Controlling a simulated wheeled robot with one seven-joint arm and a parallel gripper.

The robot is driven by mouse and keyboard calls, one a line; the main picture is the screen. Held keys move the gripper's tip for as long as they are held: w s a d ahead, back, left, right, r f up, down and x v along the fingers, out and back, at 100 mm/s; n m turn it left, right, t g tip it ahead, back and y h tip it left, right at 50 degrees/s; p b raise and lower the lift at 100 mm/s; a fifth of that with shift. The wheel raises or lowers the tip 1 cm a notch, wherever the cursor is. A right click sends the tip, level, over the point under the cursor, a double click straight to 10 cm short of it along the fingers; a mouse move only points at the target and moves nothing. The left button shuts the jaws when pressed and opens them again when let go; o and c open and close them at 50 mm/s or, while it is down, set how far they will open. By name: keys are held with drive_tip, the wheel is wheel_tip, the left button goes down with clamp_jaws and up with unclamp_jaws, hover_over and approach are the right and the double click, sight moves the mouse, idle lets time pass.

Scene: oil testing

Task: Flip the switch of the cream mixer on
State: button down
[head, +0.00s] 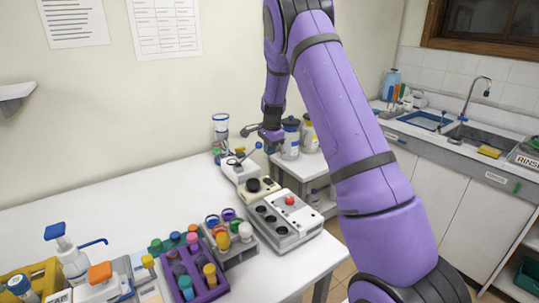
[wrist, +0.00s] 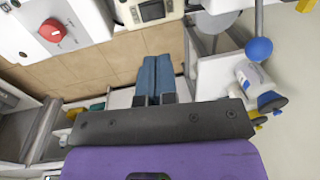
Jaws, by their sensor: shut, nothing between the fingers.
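The cream mixer (head: 257,190) stands on the white table, with a round black cup on top. In the wrist view, what looks like its cream front (wrist: 172,8) shows at the top edge, cut off, with a dark panel on it. I cannot make out the switch's position. My gripper (head: 268,141) is above and behind the mixer in the head view, near the lever device. In the wrist view my gripper (wrist: 152,72) has its blue fingers together and empty, pointing towards the mixer's front, apart from it.
A grey-white block with a red knob (head: 290,200) stands right beside the mixer; the red knob (wrist: 52,30) also shows in the wrist view. A white lever device (head: 239,168) with blue balls is behind. A purple tube rack (head: 212,292) is in front.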

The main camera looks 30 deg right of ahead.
sight(269, 181)
drive_tip(key=f, duration=0.4)
drive_tip(key=w+f, duration=0.1)
drive_tip(key=f, duration=0.7)
drive_tip(key=shift+w, duration=0.2)
drive_tip(key=shift+w+f, duration=0.1)
drive_tip(key=shift+f, duration=0.05)
drive_tip(key=shift+s+r, duration=0.2)
drive_tip(key=shift+s, duration=0.65)
drive_tip(key=shift+r, duration=0.1)
